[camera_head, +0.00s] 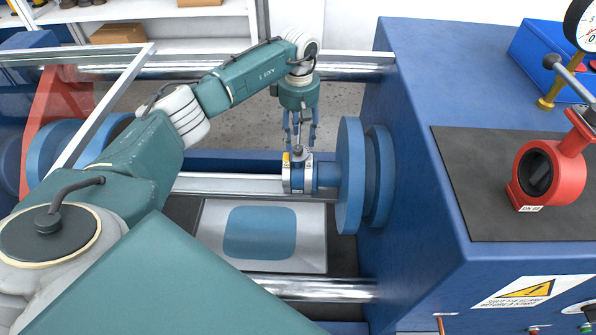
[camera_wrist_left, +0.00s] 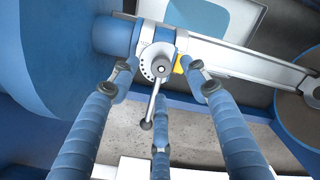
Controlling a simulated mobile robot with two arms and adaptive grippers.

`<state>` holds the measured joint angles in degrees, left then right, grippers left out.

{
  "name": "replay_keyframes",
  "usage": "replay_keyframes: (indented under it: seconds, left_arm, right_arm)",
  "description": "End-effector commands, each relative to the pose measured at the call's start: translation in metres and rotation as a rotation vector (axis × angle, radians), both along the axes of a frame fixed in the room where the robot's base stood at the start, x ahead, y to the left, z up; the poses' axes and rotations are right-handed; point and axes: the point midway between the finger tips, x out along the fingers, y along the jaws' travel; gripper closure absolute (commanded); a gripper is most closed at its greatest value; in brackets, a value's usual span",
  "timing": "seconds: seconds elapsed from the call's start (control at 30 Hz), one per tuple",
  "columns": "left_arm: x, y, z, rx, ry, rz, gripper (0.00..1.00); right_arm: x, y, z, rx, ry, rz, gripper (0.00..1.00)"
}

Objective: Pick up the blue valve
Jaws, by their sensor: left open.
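The blue valve (camera_head: 297,178) is a small blue and silver body with a yellow tag. It sits between the end of a silver shaft and a blue cylinder in front of a large blue disc. My left gripper (camera_head: 300,146) points down just above it, open. In the left wrist view the valve's round silver plate and lever (camera_wrist_left: 160,68) show between the spread fingers of my left gripper (camera_wrist_left: 157,82). I cannot tell whether any fingertip touches the valve. My right gripper is not in view.
A red valve (camera_head: 549,172) stands on a black mat (camera_head: 465,190) on the blue machine housing at the right. A pressure gauge (camera_head: 587,25) is behind it. Silver rails (camera_head: 345,290) run across front and back. A tray (camera_head: 312,240) with a blue patch lies below.

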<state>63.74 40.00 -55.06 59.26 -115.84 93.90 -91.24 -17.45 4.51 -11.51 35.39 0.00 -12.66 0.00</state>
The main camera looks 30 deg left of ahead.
Motion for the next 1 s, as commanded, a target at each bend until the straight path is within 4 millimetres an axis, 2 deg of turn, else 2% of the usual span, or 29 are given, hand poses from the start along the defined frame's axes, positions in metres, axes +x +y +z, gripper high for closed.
replay_keyframes:
  seconds: [0.03, 0.1, 0.3, 0.53, 0.57, 0.77, 0.8, 1.0]
  left_arm:
    - [-0.001, 0.001, -0.005, -0.001, 0.005, 0.001, 0.54]
    - [-0.001, 0.003, -0.016, -0.002, 0.005, 0.001, 0.54]
    - [-0.002, 0.002, -0.04, -0.002, 0.006, -0.001, 0.54]
    - [-0.002, 0.0, -0.044, -0.003, 0.008, -0.004, 0.54]
    - [-0.002, 0.001, -0.044, -0.003, 0.007, -0.004, 0.58]
    - [-0.001, 0.001, -0.042, -0.004, 0.005, -0.004, 0.97]
    - [-0.001, 0.001, -0.042, -0.004, 0.005, -0.004, 1.0]
    - [0.001, 0.0, -0.038, -0.006, -0.001, -0.004, 1.0]
  right_arm:
    - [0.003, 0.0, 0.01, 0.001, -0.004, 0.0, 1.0]
    - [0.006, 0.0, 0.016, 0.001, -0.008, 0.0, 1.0]
    - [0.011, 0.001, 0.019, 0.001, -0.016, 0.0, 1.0]
    - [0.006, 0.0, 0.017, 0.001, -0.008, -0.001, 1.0]
    - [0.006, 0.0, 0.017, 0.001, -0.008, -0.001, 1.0]
    - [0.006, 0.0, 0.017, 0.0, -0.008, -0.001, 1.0]
    - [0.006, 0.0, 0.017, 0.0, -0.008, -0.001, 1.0]
    - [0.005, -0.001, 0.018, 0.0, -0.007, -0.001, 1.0]
